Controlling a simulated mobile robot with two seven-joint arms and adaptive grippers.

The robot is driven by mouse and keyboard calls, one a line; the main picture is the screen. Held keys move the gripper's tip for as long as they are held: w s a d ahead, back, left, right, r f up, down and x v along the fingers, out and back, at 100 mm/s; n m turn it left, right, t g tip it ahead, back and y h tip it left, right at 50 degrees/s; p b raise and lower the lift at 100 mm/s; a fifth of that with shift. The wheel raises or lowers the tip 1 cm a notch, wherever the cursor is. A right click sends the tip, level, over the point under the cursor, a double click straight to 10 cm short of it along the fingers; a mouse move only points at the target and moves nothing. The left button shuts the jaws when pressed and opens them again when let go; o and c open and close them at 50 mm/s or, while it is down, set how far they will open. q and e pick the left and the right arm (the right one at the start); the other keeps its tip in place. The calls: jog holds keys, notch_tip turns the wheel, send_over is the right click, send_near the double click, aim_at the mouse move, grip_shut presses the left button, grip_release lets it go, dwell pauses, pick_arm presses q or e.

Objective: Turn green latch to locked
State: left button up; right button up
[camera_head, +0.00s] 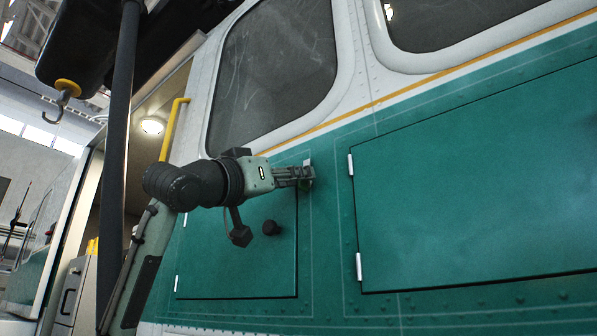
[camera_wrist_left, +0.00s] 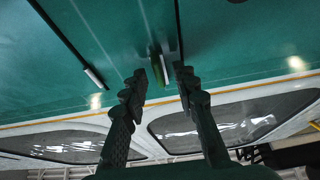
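The green latch (camera_wrist_left: 155,63) is a small narrow piece beside a pale plate on the teal panel, seen in the left wrist view. My left gripper (camera_wrist_left: 160,72) is open, with one finger to each side of the latch and a gap between the tips. The latch lies between or just beyond the fingertips; contact is not clear. In the head view, my left gripper (camera_head: 302,175) reaches the helicopter's side at the upper right corner of a small teal door (camera_head: 235,268) and largely hides the latch. My right gripper is not in view.
A larger teal door (camera_head: 470,190) with pale hinges (camera_head: 358,266) is to the right. A window (camera_head: 275,70) is above. A yellow handrail (camera_head: 172,130) and a dark vertical pole (camera_head: 118,150) stand left.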

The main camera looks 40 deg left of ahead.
pick_arm(q)
jog(key=shift+w+d+r, duration=0.1)
jog(key=shift+w+r, duration=0.15)
jog(key=shift+w, duration=0.25)
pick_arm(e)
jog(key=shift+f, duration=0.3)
pick_arm(q)
jog(key=shift+c, duration=0.4)
grip_shut()
